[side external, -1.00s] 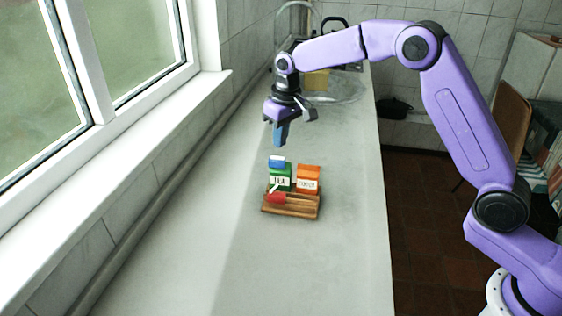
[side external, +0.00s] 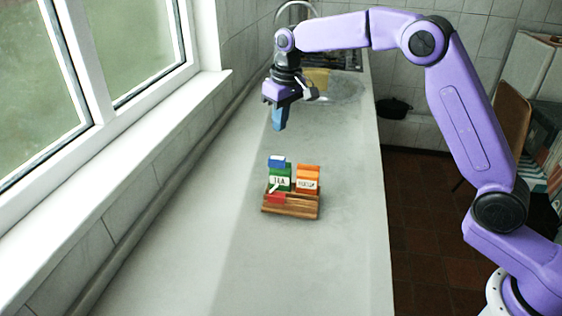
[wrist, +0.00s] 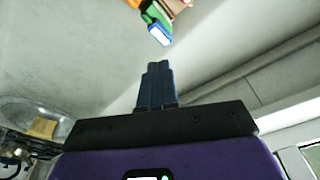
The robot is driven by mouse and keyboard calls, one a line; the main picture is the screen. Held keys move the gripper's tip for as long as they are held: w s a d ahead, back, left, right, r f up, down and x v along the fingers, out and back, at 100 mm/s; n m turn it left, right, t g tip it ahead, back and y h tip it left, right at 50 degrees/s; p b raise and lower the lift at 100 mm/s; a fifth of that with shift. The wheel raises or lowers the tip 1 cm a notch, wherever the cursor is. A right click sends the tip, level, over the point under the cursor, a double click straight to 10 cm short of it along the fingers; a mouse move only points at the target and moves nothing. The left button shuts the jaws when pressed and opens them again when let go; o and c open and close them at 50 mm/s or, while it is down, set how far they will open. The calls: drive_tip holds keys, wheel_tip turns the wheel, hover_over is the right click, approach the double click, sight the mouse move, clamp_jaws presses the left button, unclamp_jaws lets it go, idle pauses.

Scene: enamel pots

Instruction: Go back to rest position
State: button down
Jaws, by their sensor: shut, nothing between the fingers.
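My gripper (side external: 279,127) hangs above the counter, fingers pointing down, shut with nothing between them. In the wrist view its blue fingers (wrist: 158,68) are pressed together. Below it and apart from it, a small wooden rack (side external: 292,213) stands on the counter. The rack holds a green tea box (side external: 279,180) with a blue top (side external: 277,162) and an orange box (side external: 308,180). A red item (side external: 276,198) lies at the front of the rack. Parts of these show at the top edge of the wrist view, where the green box (wrist: 150,18) is cut off.
The pale counter (side external: 240,270) is clear around the rack. A window (side external: 130,50) and tiled wall run along the left. A sink (side external: 345,88) with a yellow item (side external: 317,78) is at the back. A black pot (side external: 394,107) is right of the counter.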

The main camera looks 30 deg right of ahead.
drive_tip(key=s+a+r+n+g, duration=0.15)
drive_tip(key=s+n, duration=0.25)
drive_tip(key=s, duration=1.6)
drive_tip(key=s+d+f+n, duration=0.2)
drive_tip(key=s+d, duration=0.3)
drive_tip(key=s, duration=0.6)
drive_tip(key=s+d+f+n, duration=0.3)
drive_tip(key=s+d, duration=0.2)
drive_tip(key=s, duration=0.7)
drive_tip(key=shift+s+d+n, duration=0.2)
drive_tip(key=shift+s+n, duration=0.05)
drive_tip(key=shift+n, duration=0.05)
